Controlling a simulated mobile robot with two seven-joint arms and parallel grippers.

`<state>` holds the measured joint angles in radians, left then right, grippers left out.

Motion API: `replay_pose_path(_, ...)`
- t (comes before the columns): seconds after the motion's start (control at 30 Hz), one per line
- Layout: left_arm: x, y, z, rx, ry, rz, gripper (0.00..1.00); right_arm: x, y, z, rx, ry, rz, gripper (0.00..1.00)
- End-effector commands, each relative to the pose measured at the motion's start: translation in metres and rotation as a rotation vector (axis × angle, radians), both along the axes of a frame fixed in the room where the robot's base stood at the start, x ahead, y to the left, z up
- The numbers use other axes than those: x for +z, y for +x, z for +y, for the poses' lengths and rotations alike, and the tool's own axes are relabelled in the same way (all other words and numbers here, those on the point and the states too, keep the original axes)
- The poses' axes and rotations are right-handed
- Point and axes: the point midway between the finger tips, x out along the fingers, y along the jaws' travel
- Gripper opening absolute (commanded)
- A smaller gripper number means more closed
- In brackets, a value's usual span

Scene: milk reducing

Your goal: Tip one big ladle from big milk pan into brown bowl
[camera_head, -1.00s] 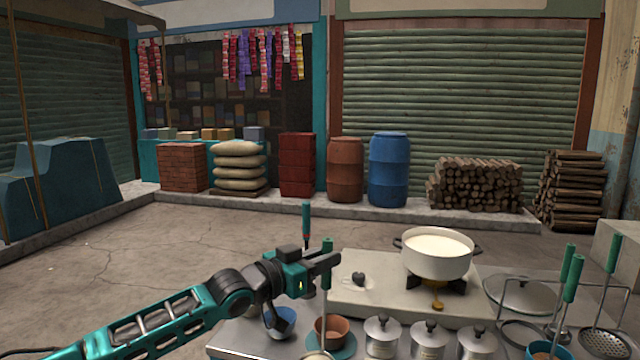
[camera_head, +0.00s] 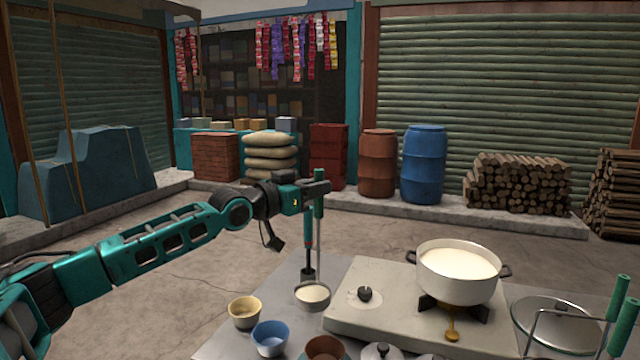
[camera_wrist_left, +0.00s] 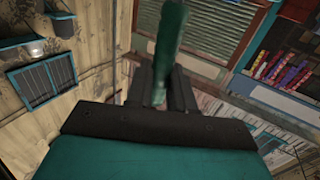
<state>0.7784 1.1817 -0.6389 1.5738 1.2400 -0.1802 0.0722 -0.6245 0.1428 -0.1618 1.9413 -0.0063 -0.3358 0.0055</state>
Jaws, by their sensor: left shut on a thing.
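My left gripper (camera_head: 320,187) is shut on the green handle of the big ladle, which hangs upright below it. The ladle's cup (camera_head: 312,296) looks level and full of white milk, near the left edge of the stove slab. The ladle's green handle (camera_wrist_left: 168,45) also shows between the fingers in the left wrist view. The brown bowl (camera_head: 324,348) is at the bottom edge of the head view, partly cut off, below the ladle cup in the picture. The big milk pan (camera_head: 458,274) sits on the burner at the right, holding milk. My right gripper is not in view.
A cream bowl (camera_head: 245,312) and a blue bowl (camera_head: 270,338) stand left of the brown bowl. A lidded canister (camera_head: 382,352) is to its right. A large lid (camera_head: 556,324) lies at the right.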

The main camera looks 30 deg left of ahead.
Motion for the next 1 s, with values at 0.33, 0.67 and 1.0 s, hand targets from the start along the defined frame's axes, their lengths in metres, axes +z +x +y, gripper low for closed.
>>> replay_pose_path(0.33,-0.033,0.000,0.000,0.000,0.000,-0.001,0.00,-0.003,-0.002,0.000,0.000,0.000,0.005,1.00)
replay_pose_path(0.67,-0.025,-0.007,-0.035,-0.007,0.140,-0.035,0.00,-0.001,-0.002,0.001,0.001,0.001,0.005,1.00)
replay_pose_path(1.0,-0.025,-0.015,-0.065,-0.004,0.282,-0.070,0.00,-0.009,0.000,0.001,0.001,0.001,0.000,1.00)
